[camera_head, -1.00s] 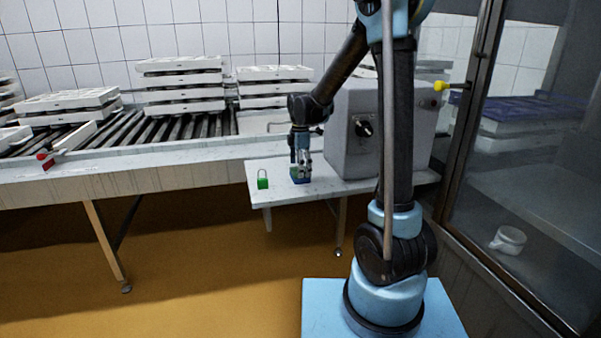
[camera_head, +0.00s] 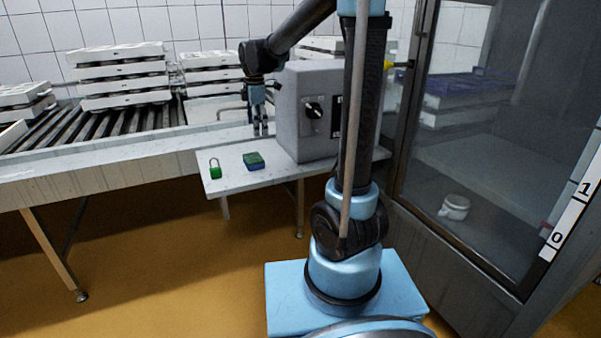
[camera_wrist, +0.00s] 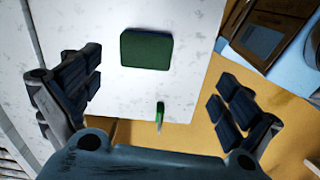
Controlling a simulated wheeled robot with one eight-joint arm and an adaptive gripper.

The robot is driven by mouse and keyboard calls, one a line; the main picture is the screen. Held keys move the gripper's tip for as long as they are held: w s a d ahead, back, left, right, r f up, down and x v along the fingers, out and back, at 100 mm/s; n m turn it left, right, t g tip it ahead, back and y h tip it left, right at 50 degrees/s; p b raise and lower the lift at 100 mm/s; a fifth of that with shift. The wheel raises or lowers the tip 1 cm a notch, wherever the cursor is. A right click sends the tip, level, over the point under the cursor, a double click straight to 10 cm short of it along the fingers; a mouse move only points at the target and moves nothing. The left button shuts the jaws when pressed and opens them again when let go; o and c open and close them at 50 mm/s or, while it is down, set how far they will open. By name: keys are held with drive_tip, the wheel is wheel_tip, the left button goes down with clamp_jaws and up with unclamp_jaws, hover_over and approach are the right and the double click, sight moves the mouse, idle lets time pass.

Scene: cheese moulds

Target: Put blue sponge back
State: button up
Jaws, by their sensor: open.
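The blue sponge (camera_head: 253,164) lies flat on the small white table (camera_head: 226,184), with a green top face and a blue lower side. In the wrist view its green top (camera_wrist: 146,49) shows between and beyond my fingers. My gripper (camera_head: 260,130) is open and empty, raised above the table behind the sponge and apart from it. In the wrist view its two spread fingers (camera_wrist: 158,95) frame the table.
A green padlock (camera_head: 215,172) stands left of the sponge on the same table. A grey box with a knob (camera_head: 304,112) stands to the right. Stacked white moulds (camera_head: 122,78) sit on the roller conveyor behind. A glass-walled cabinet (camera_head: 480,150) is at the right.

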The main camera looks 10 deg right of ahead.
drive_tip(key=s+d+m, duration=0.5)
drive_tip(key=s+d, duration=0.3)
drive_tip(key=s+d+f+m, duration=0.3)
drive_tip(key=s+f+m, duration=0.1)
drive_tip(key=s, duration=0.3)
drive_tip(key=s+d+f+m+t, duration=0.1)
drive_tip(key=s+d+f+m, duration=0.3)
drive_tip(key=s, duration=0.3)
drive_tip(key=s+d+f+m+t, duration=0.1)
drive_tip(key=s+d+f+m, duration=0.3)
drive_tip(key=s+m, duration=0.2)
drive_tip(key=shift+s+d+m, duration=0.15)
drive_tip(key=shift+s+m, duration=0.15)
drive_tip(key=shift+s, duration=0.55)
drive_tip(key=shift+w+f, duration=0.25)
drive_tip(key=shift+w, duration=0.2)
